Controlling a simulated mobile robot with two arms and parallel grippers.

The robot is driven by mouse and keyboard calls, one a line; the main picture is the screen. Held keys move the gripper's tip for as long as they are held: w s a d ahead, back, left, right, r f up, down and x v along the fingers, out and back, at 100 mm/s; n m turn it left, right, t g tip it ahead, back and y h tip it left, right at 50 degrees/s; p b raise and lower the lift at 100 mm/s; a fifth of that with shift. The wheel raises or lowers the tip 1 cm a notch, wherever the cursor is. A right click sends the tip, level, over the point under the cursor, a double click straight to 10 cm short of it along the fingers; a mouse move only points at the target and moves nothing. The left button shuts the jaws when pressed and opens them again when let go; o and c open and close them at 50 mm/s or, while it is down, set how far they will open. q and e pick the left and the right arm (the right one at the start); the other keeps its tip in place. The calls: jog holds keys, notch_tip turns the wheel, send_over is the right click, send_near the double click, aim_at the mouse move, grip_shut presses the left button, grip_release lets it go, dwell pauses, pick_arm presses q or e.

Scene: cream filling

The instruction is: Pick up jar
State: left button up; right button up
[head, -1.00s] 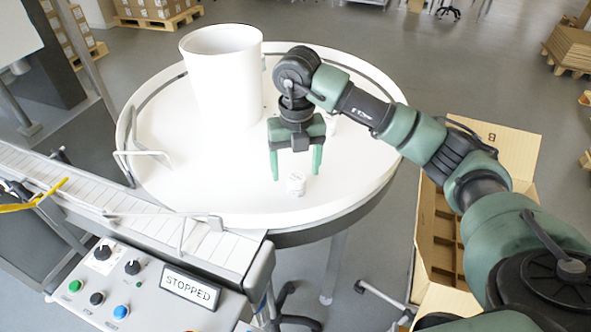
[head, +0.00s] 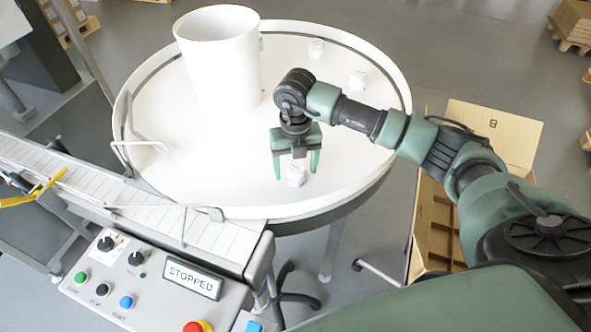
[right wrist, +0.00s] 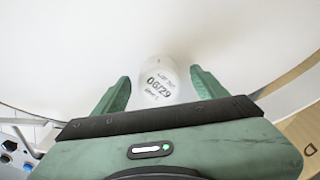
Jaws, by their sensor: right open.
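A small white jar (head: 295,174) stands upright on the round white turntable (head: 220,195) near its front edge. In the right wrist view the jar (right wrist: 158,82) shows dark print reading 06/29 and sits between and just beyond the fingertips. My right gripper (head: 296,166) is open, its green fingers pointing down on either side of the jar. In the wrist view the open fingers (right wrist: 160,88) show clear gaps to the jar. My left gripper is out of view.
A tall white cylinder (head: 222,70) stands on the turntable behind and left of my gripper. A conveyor (head: 130,190) and a control panel with a STOPPED display (head: 192,279) are at the front left. An open cardboard box (head: 437,225) stands at the right.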

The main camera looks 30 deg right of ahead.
jog(key=c, duration=1.5)
jog(key=shift+r, duration=0.15)
